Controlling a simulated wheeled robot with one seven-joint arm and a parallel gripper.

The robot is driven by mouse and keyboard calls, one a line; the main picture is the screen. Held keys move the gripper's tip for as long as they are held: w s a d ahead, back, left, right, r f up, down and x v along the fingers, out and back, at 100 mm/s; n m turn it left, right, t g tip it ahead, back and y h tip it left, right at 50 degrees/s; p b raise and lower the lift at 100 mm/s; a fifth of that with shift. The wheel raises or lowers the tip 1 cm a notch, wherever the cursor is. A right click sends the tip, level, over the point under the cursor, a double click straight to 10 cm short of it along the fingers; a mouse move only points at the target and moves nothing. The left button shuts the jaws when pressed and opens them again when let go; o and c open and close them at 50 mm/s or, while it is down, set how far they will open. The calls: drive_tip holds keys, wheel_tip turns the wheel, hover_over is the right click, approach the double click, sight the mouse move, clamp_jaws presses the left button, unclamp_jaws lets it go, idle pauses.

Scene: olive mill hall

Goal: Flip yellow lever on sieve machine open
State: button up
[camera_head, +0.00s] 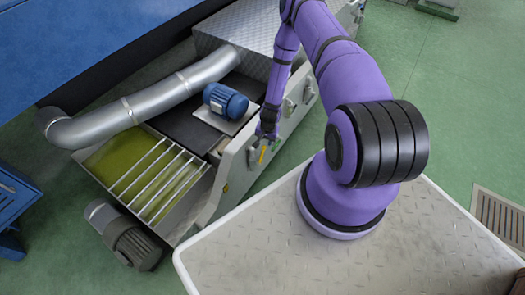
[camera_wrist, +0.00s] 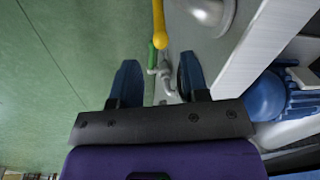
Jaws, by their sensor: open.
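The yellow lever (camera_head: 262,154) shows as a small yellow bar on the side of the sieve machine (camera_head: 233,160), just below my gripper (camera_head: 266,138). In the wrist view the yellow lever (camera_wrist: 159,25) runs up to the top edge of the picture, ahead of my fingertips. My gripper (camera_wrist: 158,62) is open and empty, with a dark finger on either side. I cannot tell whether a finger touches the lever or fitting.
The machine's pale side wall fills the right of the wrist view, with a blue motor (camera_wrist: 265,97) beyond. On top are a blue motor (camera_head: 226,101), a silver pipe (camera_head: 150,102) and a barred tray (camera_head: 155,178). Green floor (camera_wrist: 60,70) is clear on the left.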

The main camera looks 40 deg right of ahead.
sight(264, 148)
drive_tip(key=f, duration=0.9)
drive_tip(key=shift+w+a+f, duration=0.15)
drive_tip(key=shift+w+a, duration=0.15)
drive_tip(key=shift+w, duration=0.1)
clamp_jaws()
